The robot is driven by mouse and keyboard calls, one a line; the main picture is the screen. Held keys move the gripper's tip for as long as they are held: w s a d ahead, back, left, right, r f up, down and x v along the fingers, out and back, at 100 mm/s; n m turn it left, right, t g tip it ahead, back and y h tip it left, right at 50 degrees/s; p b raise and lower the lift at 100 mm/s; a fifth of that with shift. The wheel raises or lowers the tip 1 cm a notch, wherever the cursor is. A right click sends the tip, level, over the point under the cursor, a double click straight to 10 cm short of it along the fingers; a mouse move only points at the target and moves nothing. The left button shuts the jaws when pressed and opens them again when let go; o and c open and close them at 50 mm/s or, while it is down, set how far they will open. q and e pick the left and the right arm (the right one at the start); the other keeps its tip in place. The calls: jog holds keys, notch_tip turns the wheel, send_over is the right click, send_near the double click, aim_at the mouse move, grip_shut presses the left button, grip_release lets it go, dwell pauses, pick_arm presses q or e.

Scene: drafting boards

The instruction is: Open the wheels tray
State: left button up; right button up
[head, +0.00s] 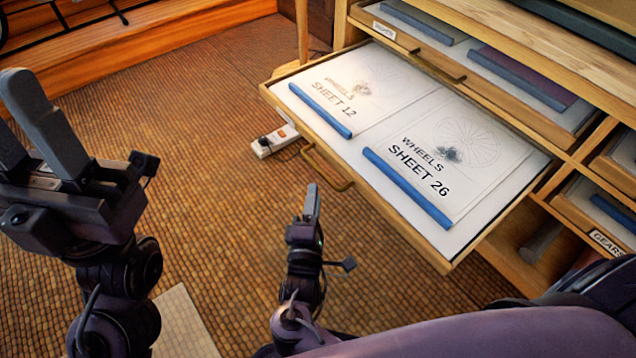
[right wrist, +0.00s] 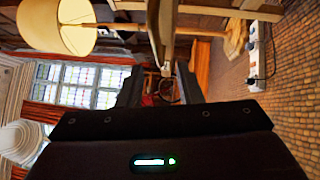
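The wheels tray (head: 290,100) is a shallow wooden drawer that stands pulled well out of the cabinet. In it lie two sheets, Wheels Sheet 12 (head: 385,80) and Wheels Sheet 26 (head: 475,135), each with a blue strip along its near edge. A brass bow handle (head: 328,170) sits on the tray's front. My right gripper (head: 312,200) is below and in front of that handle, seemingly apart from it. In the right wrist view its fingers (right wrist: 158,88) stand apart with nothing clearly held. My left gripper (head: 35,125) is open and empty at the left, away from the cabinet.
Another tray (head: 450,55) above stands partly out. The gears tray (head: 592,215) is at the lower right. A white power strip (head: 275,140) lies on the woven floor beside the wheels tray. A lamp (right wrist: 57,25) shows in the right wrist view. Floor at the left is mostly clear.

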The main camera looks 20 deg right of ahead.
aim_at(318, 168)
jog(key=b+x, duration=0.2)
jog(key=x, duration=0.5)
jog(key=shift+w+d+r, duration=0.2)
jog(key=shift+w, duration=0.1)
grip_shut()
